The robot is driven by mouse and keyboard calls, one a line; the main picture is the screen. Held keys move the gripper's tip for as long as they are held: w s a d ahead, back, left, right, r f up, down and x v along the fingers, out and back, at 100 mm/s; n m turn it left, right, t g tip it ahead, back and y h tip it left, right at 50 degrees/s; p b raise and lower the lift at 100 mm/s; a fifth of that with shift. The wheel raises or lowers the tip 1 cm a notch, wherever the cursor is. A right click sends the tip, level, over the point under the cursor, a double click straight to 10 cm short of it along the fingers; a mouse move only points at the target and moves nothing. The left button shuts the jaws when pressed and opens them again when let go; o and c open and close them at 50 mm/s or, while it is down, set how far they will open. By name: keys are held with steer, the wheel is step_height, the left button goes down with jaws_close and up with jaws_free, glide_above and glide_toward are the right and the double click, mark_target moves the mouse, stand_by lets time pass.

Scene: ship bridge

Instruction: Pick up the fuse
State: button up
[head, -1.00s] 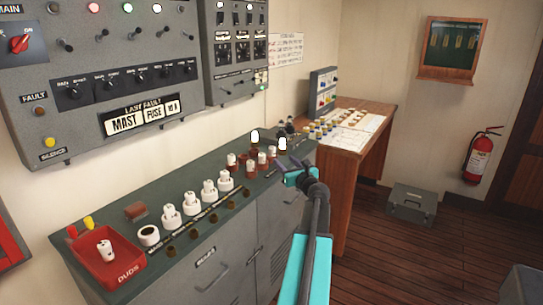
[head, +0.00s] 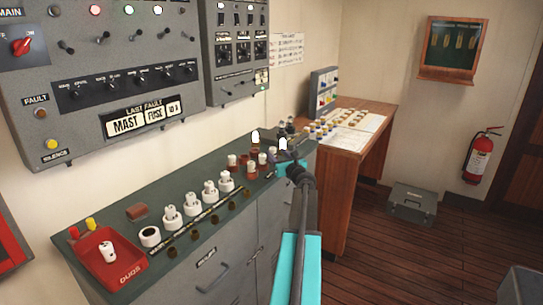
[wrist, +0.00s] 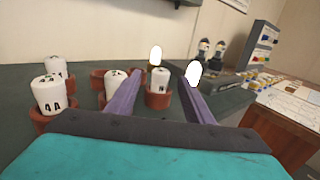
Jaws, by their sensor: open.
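Several white fuses stand upright in brown cups on the green cabinet top. One fuse (wrist: 159,79) in its brown cup lies ahead, between the two purple fingers of my open gripper (wrist: 162,84). Other fuses stand left of the fingers, one (wrist: 49,92) marked with a number and an A. In the head view the cups sit toward the far end of the top, with a fuse (head: 252,165) beside my gripper (head: 272,158). Whether the fingers reach around the fuse I cannot tell. A panel label (head: 143,117) reads "LAST FAULT MAST FUSE 10 A".
A red DUDS tray (head: 98,266) holds a white fuse (head: 107,251). White holders (head: 191,207) line the cabinet top (head: 170,258); the nearest (head: 149,237) looks empty. Two bright white rounded shapes (wrist: 193,73) rise near the cups. A wooden desk (head: 349,143) stands beyond.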

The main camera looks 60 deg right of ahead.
mark_target(273, 148)
steer(key=shift+w, duration=0.15)
steer(key=shift+r+p+x, duration=0.1)
steer(key=shift+p+x, duration=0.15)
steer(key=shift+x, duration=0.45)
steer(key=shift+r+p+x, duration=0.15)
steer(key=shift+p+x, duration=0.1)
steer(key=shift+x, duration=1.7)
steer(key=shift+d, duration=0.1)
steer(key=c, duration=1.1)
steer(key=shift+r, duration=0.1)
steer(key=shift+s+r, duration=0.2)
steer(key=shift+r, duration=1.55)
steer(key=s+a, duration=0.3)
steer(key=a, duration=0.1)
steer(key=s+a+r+b, duration=0.1)
steer(key=s+a, duration=0.2)
steer(key=a, duration=0.1)
steer(key=s+a, duration=0.3)
steer(key=a, duration=0.1)
steer(key=shift+s+a+r+b, duration=0.15)
steer(key=shift+s+a+b, duration=0.15)
steer(key=shift+a, duration=0.1)
